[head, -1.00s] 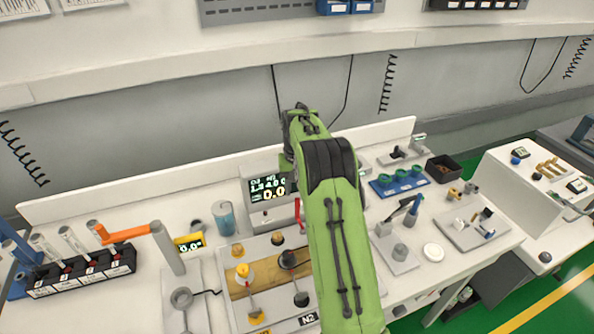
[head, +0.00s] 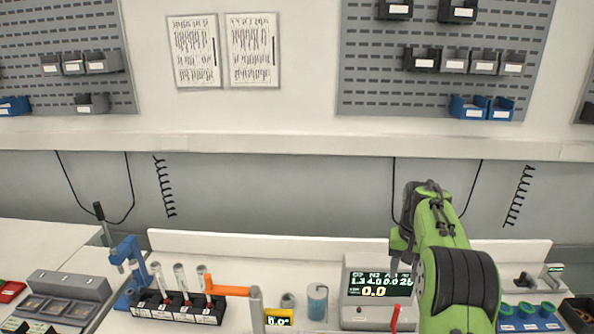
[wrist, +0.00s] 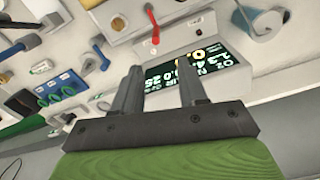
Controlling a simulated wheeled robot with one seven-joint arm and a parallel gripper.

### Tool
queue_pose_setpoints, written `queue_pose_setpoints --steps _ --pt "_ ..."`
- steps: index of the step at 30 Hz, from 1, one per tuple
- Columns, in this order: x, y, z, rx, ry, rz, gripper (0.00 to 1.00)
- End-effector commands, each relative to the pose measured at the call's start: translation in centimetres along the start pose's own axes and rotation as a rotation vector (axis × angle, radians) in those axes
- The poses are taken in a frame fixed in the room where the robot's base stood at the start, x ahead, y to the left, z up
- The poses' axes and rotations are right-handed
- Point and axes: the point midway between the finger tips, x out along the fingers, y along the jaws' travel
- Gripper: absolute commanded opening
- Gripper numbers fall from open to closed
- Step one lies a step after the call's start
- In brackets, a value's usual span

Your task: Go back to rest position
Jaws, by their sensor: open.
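My green arm rises at the right of the head view, above the bench. My gripper shows in the wrist view (wrist: 163,92), its two grey fingers parallel and apart with nothing between them. In the head view the same monitor (head: 378,285) stands on the bench just left of my arm. The fingertips are not clear in the head view.
A black rack of tubes (head: 180,307), an orange bar (head: 228,290) and a blue cup (head: 317,302) stand left of the monitor. Blue trays with green rings (head: 528,316) lie to the right. The wall above the bench is clear behind my arm.

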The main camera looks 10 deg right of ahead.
Motion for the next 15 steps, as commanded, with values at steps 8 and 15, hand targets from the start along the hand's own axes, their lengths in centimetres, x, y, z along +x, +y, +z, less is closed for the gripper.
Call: queue_pose_setpoints --steps 8,15 --pt "-9.5 -4.2 9.1 -0.123 0.144 -0.021 0.42" --pt "-13.1 -5.6 19.6 -0.23 0.269 -0.047 0.42"
